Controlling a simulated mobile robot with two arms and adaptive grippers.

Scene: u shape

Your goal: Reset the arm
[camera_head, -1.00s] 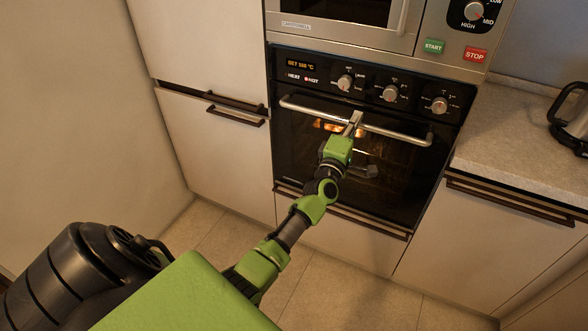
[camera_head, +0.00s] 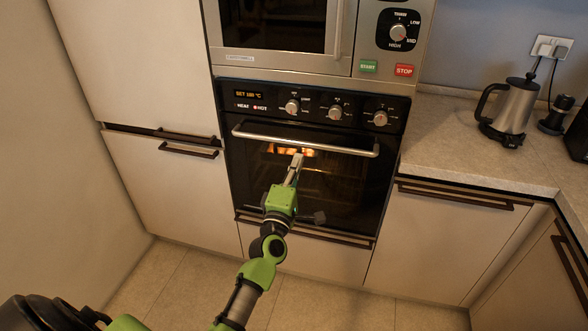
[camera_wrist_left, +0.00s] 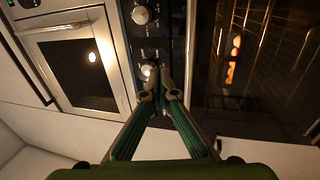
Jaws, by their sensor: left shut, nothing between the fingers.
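My left gripper (camera_head: 297,158) is in front of the oven's dark glass door, its fingertips a little below the long metal handle (camera_head: 305,139) in the picture. Its green arm reaches up from the bottom of the head view. In the left wrist view the gripper's two fingers (camera_wrist_left: 160,82) come together at the tips with nothing between them. My right gripper is not in view. The oven (camera_head: 240,165) has its door shut, and an orange glow shows behind the glass.
A microwave (camera_head: 240,60) sits above the oven. A kettle (camera_head: 515,110) stands on the right counter (camera_head: 440,140). Cabinets with dark handles flank the oven on both sides. The tiled floor (camera_head: 165,280) in front is clear where it shows.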

